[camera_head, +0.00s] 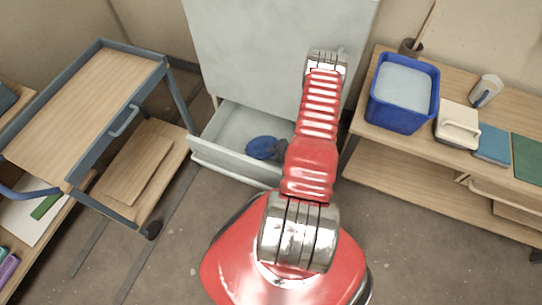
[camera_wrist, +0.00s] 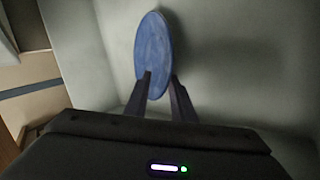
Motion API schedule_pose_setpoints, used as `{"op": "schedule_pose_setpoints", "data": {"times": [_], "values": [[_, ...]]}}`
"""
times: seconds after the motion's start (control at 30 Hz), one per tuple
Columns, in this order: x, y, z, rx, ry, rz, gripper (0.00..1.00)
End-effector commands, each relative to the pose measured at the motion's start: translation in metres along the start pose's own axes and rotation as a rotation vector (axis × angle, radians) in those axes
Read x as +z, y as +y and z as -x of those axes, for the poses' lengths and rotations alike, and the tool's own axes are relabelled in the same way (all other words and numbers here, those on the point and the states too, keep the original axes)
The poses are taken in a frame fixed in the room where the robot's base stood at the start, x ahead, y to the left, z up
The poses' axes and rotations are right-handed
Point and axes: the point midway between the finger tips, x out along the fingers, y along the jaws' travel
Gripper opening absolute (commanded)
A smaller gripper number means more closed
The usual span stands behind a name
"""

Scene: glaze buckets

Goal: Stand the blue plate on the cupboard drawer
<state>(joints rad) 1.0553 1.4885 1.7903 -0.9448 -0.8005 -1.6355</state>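The blue plate (camera_head: 262,148) is in the open cupboard drawer (camera_head: 236,176). In the wrist view the plate (camera_wrist: 153,45) shows as a narrow upright ellipse, its face turned partly to the left. My gripper (camera_wrist: 160,78) reaches into the drawer at the plate's lower part. The left finger overlaps the plate's face and the right finger is by its right edge. A gap shows between the fingers, with the plate in it; firm contact on both sides does not show. In the head view my arm hides the right part of the drawer.
The grey cupboard (camera_head: 265,55) rises behind the drawer. A wooden cart (camera_head: 85,95) stands to the left. To the right, a shelf bench (camera_head: 375,155) carries a blue bucket (camera_head: 378,112), a white block (camera_head: 456,122) and other items. Bare floor lies between cart and drawer.

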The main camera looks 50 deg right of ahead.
Motion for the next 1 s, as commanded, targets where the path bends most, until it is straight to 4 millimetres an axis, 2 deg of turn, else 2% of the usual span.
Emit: {"op": "schedule_pose_setpoints", "data": {"times": [0.27, 0.8, 1.0], "values": [[0.002, 0.001, 0.018, 0.001, -0.003, -0.002, 0.22], [0.001, 0.001, 0.102, 0.0, -0.002, -0.001, 0.22], [0.0, 0.001, 0.118, 0.0, 0.0, 0.001, 0.22]]}}
